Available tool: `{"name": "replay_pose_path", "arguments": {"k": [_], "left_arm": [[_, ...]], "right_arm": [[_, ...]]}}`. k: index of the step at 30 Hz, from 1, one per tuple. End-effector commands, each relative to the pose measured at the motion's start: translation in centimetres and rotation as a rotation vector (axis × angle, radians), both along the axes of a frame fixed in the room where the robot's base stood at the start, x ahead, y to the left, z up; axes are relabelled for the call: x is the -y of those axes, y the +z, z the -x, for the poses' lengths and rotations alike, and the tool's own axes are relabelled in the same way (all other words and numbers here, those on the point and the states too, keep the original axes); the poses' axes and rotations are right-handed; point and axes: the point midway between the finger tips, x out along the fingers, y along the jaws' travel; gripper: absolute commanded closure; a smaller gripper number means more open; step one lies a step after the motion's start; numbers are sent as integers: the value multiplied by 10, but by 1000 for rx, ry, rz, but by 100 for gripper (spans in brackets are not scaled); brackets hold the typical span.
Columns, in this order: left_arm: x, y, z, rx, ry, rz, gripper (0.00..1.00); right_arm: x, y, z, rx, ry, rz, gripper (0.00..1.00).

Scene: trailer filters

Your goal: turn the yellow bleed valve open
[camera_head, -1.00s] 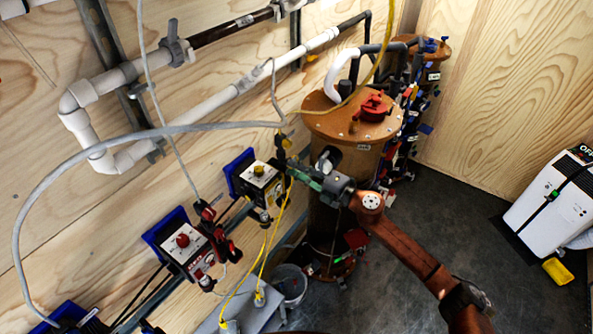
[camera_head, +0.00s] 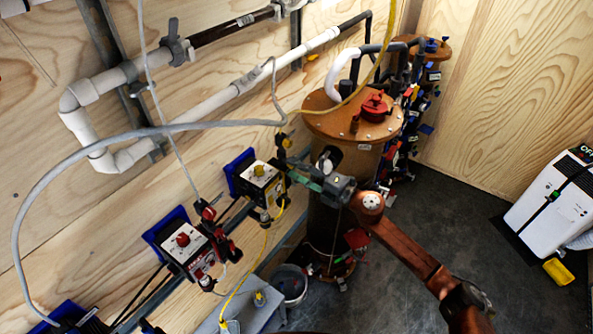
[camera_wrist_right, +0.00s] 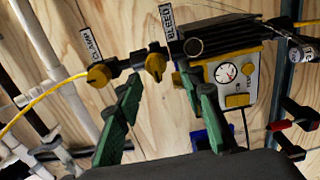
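The yellow bleed valve (camera_wrist_right: 155,65) shows in the right wrist view, below a white tag reading BLEED (camera_wrist_right: 168,22). A second yellow valve (camera_wrist_right: 98,75) with its own tag is to its left. My right gripper (camera_wrist_right: 160,82) has two green fingers spread apart, one on either side below the bleed valve handle. I cannot tell whether they touch it. In the head view my right gripper (camera_head: 291,166) reaches left in front of the large brown tank, close to the small yellow valves (camera_head: 283,142). My left gripper is not in view.
A yellow-framed dosing pump (camera_head: 261,185) with a dial is close to my right gripper. A red-knobbed pump (camera_head: 184,243) is lower left. The brown tank (camera_head: 345,128) stands behind my arm. Grey and yellow hoses cross nearby. Floor (camera_head: 430,220) at right is open.

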Motion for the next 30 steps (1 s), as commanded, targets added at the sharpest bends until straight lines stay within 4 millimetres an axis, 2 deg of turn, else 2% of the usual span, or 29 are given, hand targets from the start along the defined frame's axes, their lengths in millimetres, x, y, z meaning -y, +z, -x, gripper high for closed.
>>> {"name": "replay_pose_path", "arguments": {"k": [8, 11, 21, 26, 30], "left_arm": [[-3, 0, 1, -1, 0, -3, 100], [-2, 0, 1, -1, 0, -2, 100], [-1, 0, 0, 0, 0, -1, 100], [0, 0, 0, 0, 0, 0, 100], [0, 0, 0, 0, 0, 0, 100]], "right_arm": [[5, 0, 2, 0, -2, 0, 65], [16, -1, 10, -1, -3, 1, 65], [72, -1, 51, -2, -2, 1, 65], [90, -1, 65, -1, -1, 0, 65], [96, 0, 70, -1, 0, -1, 65]]}}
